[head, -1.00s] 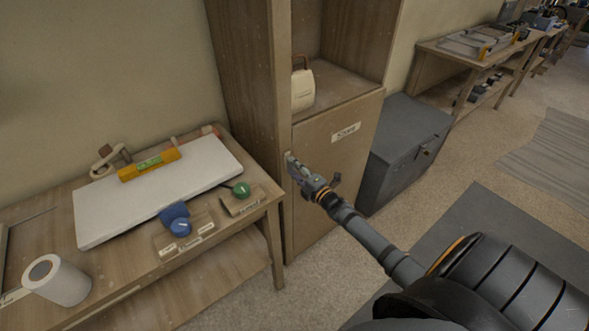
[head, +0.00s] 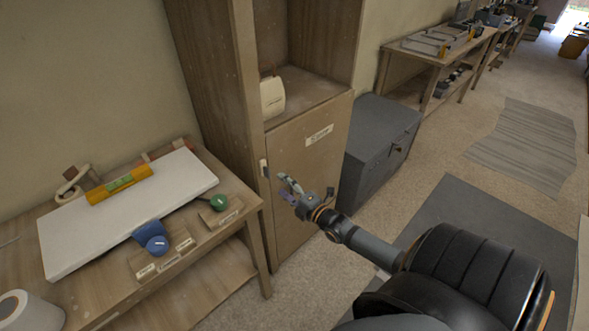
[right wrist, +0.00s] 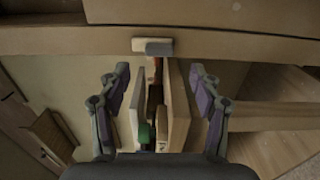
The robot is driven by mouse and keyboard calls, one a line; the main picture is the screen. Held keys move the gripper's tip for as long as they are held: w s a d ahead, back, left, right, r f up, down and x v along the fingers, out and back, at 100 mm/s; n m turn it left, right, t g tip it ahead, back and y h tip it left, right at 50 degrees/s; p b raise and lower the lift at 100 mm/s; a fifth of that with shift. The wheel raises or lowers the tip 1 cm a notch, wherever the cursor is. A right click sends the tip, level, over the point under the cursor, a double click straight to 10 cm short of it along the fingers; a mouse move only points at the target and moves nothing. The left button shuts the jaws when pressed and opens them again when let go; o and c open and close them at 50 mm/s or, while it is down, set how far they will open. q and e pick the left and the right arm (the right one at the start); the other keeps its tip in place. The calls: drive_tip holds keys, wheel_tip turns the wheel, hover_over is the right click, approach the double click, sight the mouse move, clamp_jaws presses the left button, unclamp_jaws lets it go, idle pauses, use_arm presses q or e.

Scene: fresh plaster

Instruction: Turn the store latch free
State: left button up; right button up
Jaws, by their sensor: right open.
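The store latch (head: 264,168) is a small pale piece at the left edge of the cupboard door (head: 312,165), which carries a "Store" label (head: 319,134). The door looks shut. In the right wrist view the latch (right wrist: 153,46) shows a cream part and a grey part, lying crosswise at the door edge. My right gripper (head: 285,185) is open and empty, just right of the latch in the head view and apart from it. In the right wrist view its fingers (right wrist: 159,75) stand wide on either side, with the latch beyond their tips. My left gripper is not in view.
A cream container (head: 272,96) sits on the open shelf above the door. A grey chest (head: 380,145) stands right of the cupboard.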

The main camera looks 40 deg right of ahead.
drive_tip(key=s, duration=0.5)
drive_tip(key=shift+d, duration=0.2)
drive_tip(key=s+d+f+m+g+h, duration=0.1)
drive_tip(key=s+f+m+g, duration=0.3)
drive_tip(key=f, duration=0.6)
drive_tip(key=s+d+f+m+g+h, duration=0.1)
drive_tip(key=s+d+f+m+g, duration=0.3)
drive_tip(key=f, duration=0.6)
drive_tip(key=s+a+f+m+g+h, duration=0.1)
drive_tip(key=s+f+m, duration=0.2)
drive_tip(key=s+f, duration=0.5)
drive_tip(key=s+a+f+m+g, duration=0.3)
drive_tip(key=s+a+f, duration=0.3)
drive_tip(key=s+f, duration=0.3)
drive_tip(key=s+a+f+m+g, duration=0.4)
drive_tip(key=s+a+f, duration=0.3)
drive_tip(key=s, duration=0.5)
wheel_tip(320, 180, down, 2)
drive_tip(key=shift+s+f+m+g+y, duration=0.15)
drive_tip(key=shift+s+m+g+y, duration=0.15)
drive_tip(key=shift+g, duration=0.1)
drive_tip(key=shift+d, duration=0.1)
